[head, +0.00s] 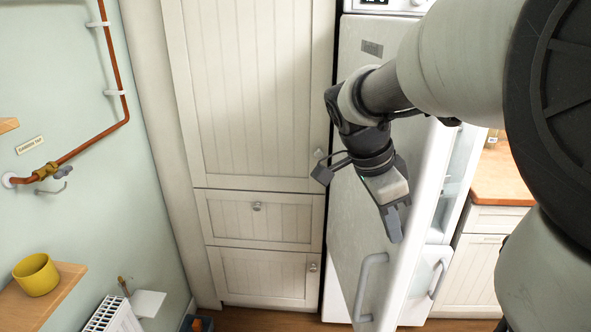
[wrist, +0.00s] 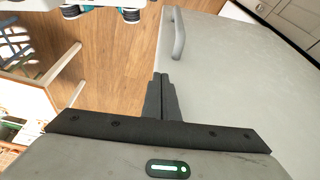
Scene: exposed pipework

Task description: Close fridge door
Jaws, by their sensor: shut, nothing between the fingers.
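The fridge door (head: 362,130) is a pale grey panel standing ajar in the head view. Its white edge and part of the lit fridge interior (head: 452,180) show to its right. A grey bar handle (head: 368,285) is low on the door. My gripper (head: 394,238) is shut and empty, pointing down in front of the door above the handle. In the wrist view the shut fingers (wrist: 161,76) lie along the border between door face (wrist: 245,75) and floor, with the handle (wrist: 178,35) beyond them. I cannot tell whether the fingers touch the door.
A tall cream cabinet (head: 250,90) with drawers stands left of the fridge. A wooden counter (head: 500,178) is at the right. Wooden floor (wrist: 122,55) is open beside the door.

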